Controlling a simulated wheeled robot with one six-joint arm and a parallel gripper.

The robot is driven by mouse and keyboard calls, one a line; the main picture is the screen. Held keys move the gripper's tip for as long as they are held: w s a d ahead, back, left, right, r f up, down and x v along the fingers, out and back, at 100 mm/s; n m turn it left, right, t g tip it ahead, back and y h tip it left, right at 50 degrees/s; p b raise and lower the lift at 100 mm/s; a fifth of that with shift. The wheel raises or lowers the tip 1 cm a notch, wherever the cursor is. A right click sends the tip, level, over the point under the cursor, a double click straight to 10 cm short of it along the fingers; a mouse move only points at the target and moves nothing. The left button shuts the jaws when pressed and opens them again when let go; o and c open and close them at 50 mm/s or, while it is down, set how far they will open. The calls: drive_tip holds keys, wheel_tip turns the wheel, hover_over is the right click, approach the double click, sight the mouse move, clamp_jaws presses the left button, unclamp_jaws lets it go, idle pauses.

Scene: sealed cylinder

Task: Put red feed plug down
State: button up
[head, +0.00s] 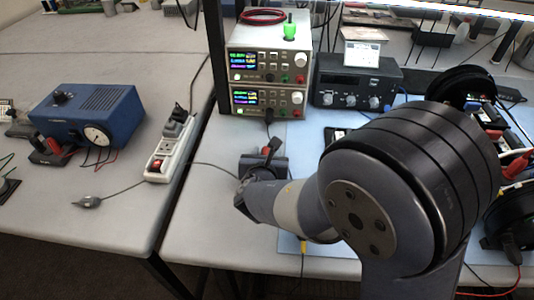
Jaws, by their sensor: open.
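My gripper (263,163) is over the grey bench, in front of the stacked power supplies (270,70). Its jaws are open, though the wrist and forearm hide much of them. A small red piece (266,151) with a dark part beside it shows at the jaws; it may be the red feed plug. I cannot tell whether it touches the gripper or rests on the bench.
A blue box (90,115) with a dial and a white power strip (173,150) stand on the left bench. A dark radio-like unit (355,85) is right of the supplies. A light blue mat (295,180) lies under my arm. The left bench front is mostly clear.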

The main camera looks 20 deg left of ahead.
drive_tip(key=shift+r+p, duration=0.95)
drive_tip(key=shift+p, duration=0.15)
drive_tip(key=v, duration=1.1)
drive_tip(key=shift+s+d+f+b, duration=0.1)
drive_tip(key=shift+s+b, duration=0.2)
drive_tip(key=shift+s, duration=0.2)
drive_tip(key=x, duration=0.8)
drive_tip(key=b+x, duration=0.1)
drive_tip(key=x, duration=0.3)
drive_tip(key=shift+w+f, duration=0.15)
drive_tip(key=shift+f, duration=0.5)
drive_tip(key=shift+b, duration=0.4)
